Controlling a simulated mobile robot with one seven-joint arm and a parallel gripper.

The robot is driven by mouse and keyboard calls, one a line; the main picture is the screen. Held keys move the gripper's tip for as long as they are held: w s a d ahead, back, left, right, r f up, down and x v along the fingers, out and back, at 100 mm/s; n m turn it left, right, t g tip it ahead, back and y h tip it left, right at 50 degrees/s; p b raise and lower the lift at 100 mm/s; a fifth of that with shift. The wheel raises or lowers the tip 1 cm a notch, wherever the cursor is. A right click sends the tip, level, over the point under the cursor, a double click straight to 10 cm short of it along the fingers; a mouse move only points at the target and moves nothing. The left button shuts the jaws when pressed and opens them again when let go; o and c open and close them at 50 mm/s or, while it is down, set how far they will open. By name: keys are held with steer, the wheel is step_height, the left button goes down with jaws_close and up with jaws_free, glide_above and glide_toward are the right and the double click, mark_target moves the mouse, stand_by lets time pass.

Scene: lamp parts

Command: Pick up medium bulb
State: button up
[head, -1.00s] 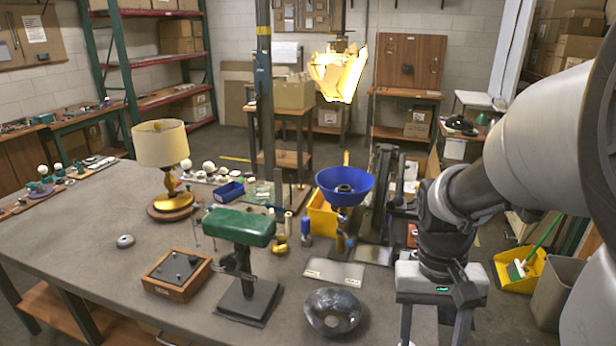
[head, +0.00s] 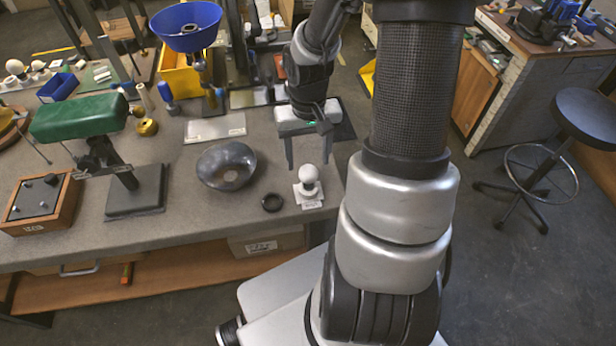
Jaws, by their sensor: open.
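A round white bulb (head: 308,174) stands upright on a small white base (head: 308,195) near the table's right front corner. Several other white bulbs stand at the far left; one of them (head: 15,67) is near the picture's left edge. I cannot tell from size alone which is the medium one. My gripper (head: 309,164) points down with its two fingers spread wide and nothing between them. Its fingertips show just above and to either side of the near bulb in the picture. I see no contact, and the exact height gap is unclear.
A green-topped lamp (head: 80,117), a wooden box (head: 40,203) and a blue funnel-shaped shade (head: 186,26) stand further left. A stool (head: 582,118) stands on the floor at right.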

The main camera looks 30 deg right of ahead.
mark_target(308, 168)
steer(key=f, duration=0.6)
steer(key=shift+s+a+f+b, duration=0.1)
steer(key=shift+s+f+b, duration=0.15)
steer(key=shift+b, duration=0.15)
steer(key=c, duration=1)
